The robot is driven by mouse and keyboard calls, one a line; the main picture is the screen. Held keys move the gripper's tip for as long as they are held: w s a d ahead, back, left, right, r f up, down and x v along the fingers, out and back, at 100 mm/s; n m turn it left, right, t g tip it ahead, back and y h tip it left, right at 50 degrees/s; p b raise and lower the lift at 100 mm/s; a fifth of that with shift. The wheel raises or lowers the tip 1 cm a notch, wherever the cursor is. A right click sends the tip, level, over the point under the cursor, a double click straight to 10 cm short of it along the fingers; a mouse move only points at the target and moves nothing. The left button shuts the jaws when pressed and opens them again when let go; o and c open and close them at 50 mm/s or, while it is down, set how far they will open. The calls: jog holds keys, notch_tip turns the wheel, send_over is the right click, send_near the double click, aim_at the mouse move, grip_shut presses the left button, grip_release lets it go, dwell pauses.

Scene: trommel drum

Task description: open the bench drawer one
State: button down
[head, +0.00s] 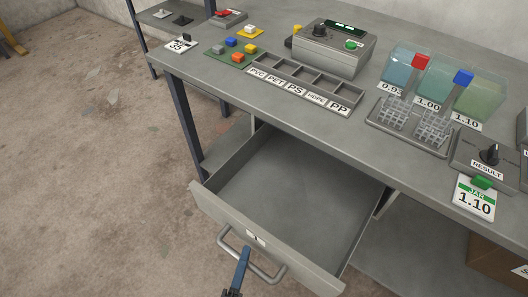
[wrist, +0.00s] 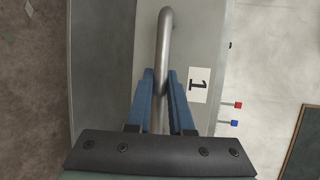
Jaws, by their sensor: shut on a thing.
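The bench drawer one (head: 225,222) is a grey drawer under the bench, pulled well out, and its inside looks empty. Its front carries a label, which reads 1 in the wrist view (wrist: 197,85), and a curved metal handle (head: 268,277). My gripper (head: 243,254) is at the middle of the handle. In the wrist view the two blue fingers (wrist: 161,80) stand on either side of the handle bar (wrist: 163,45) and are shut on it.
A cardboard box (head: 497,262) sits below right. The floor (head: 90,170) at left is open.

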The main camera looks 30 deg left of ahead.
jog(key=s, duration=0.8)
jog(key=shift+s, duration=0.15)
jog(key=shift+a, duration=0.1)
jog(key=c, duration=0.8)
grip_release()
jog(key=shift+s, duration=0.1)
jog(key=p+v, duration=0.1)
jog(key=v, duration=1.1)
jog(key=shift+s, duration=0.35)
